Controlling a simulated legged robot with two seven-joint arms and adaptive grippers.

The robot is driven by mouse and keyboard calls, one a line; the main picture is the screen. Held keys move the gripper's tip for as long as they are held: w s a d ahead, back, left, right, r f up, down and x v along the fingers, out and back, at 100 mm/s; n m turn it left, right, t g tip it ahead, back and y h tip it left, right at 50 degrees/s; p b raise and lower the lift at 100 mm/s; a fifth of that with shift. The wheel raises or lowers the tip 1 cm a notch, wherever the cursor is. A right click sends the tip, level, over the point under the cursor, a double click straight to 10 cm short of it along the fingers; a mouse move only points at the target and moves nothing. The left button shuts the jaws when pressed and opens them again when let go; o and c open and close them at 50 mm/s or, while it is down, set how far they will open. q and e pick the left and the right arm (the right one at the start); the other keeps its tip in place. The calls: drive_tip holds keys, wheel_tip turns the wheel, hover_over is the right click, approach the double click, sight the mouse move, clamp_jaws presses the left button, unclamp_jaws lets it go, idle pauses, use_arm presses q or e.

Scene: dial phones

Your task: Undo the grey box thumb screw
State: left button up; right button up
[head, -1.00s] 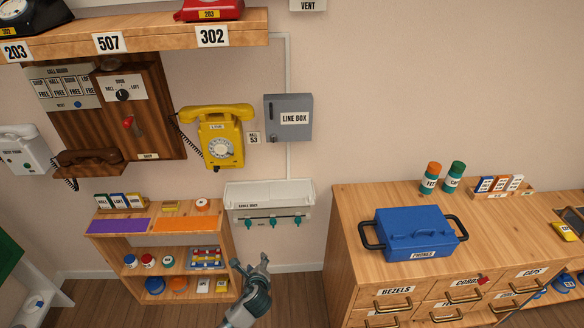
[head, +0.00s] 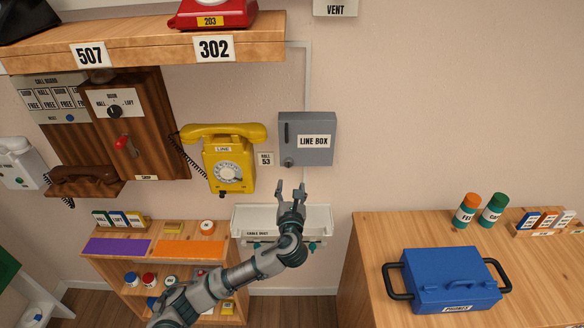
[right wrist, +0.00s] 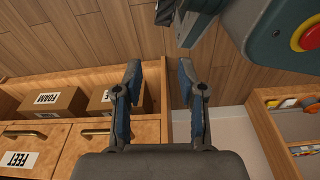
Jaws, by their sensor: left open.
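The grey line box (head: 318,128) is on the wall, right of the yellow phone, with its door closed. A dark handle slot runs down its left side. A small round thumb screw (head: 288,162) sits at its lower left corner. My left gripper (head: 291,187) is open and empty, its fingers pointing up just below the box and the thumb screw. I cannot tell how far it is from the wall. My right gripper (right wrist: 159,76) shows in the right wrist view, open with nothing between its fingers, above the floor and drawers.
The yellow wall phone (head: 224,160) hangs close left of the box. A white cable tray (head: 318,222) is below, partly behind my left arm. A wooden shelf (head: 150,50) juts out above. The blue case (head: 450,282) stands on the right-hand cabinet. Wall right of the box is clear.

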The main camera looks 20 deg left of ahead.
sight(288, 165)
use_arm(q)
drive_tip(key=x, duration=0.6)
drive_tip(key=a+b+x, duration=0.1)
drive_tip(key=x, duration=0.3)
drive_tip(key=shift+a+f, duration=0.1)
drive_tip(key=shift+f, duration=0.15)
drive_tip(key=shift+w, duration=0.15)
drive_tip(key=shift+w+d+r, duration=0.1)
drive_tip(key=shift+d+r, duration=0.05)
drive_tip(key=shift+d, duration=0.3)
drive_tip(key=shift+a, duration=0.3)
drive_tip(key=c, duration=1)
drive_tip(key=shift+a, duration=0.1)
clamp_jaws()
use_arm(e)
drive_tip(key=w+r, duration=0.1)
drive_tip(key=w+a+r, duration=0.1)
drive_tip(key=w+r, duration=0.1)
